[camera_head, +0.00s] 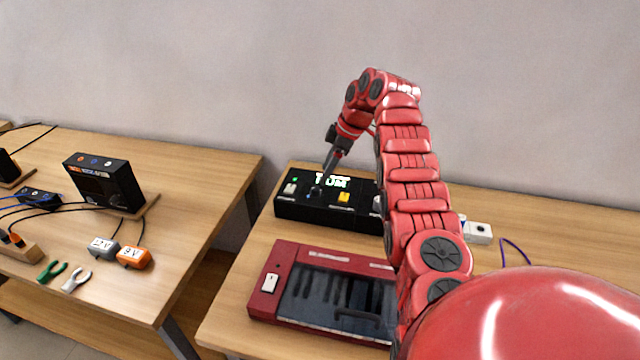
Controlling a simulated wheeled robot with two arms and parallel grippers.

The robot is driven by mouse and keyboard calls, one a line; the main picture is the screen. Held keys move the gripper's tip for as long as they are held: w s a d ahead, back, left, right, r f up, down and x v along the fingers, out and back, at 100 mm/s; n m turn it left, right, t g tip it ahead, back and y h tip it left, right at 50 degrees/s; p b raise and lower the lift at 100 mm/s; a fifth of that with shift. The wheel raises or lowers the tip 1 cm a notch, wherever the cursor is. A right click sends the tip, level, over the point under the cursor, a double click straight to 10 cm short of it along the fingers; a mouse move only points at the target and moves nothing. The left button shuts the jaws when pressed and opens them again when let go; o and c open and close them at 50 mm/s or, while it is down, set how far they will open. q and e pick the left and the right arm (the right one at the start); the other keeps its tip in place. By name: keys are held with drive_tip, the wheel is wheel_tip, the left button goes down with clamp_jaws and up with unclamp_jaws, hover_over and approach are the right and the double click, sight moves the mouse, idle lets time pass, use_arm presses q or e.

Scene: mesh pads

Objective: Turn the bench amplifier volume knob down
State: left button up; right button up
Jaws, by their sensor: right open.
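A black box (325,213), which looks like the bench amplifier, stands at the back of the right table. Its top has a lit display, a green light, a pale switch (290,188) and a yellow switch (344,197). A small dark blue knob (315,192) sits between the switches; no label on it is readable. My right gripper (326,168) points down, just above and behind this knob. It is open and holds nothing that I can see. A gap to the knob is hard to judge. My right arm hides the box's right end. My left gripper is out of view.
A red case (262,306) with a dark window and a white switch lies in front of the black box. A white socket block (478,232) stands to the right. A gap separates the tables.

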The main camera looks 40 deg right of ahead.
drive_tip(key=p+v, duration=0.4)
drive_tip(key=v, duration=0.7)
drive_tip(key=shift+d, duration=0.1)
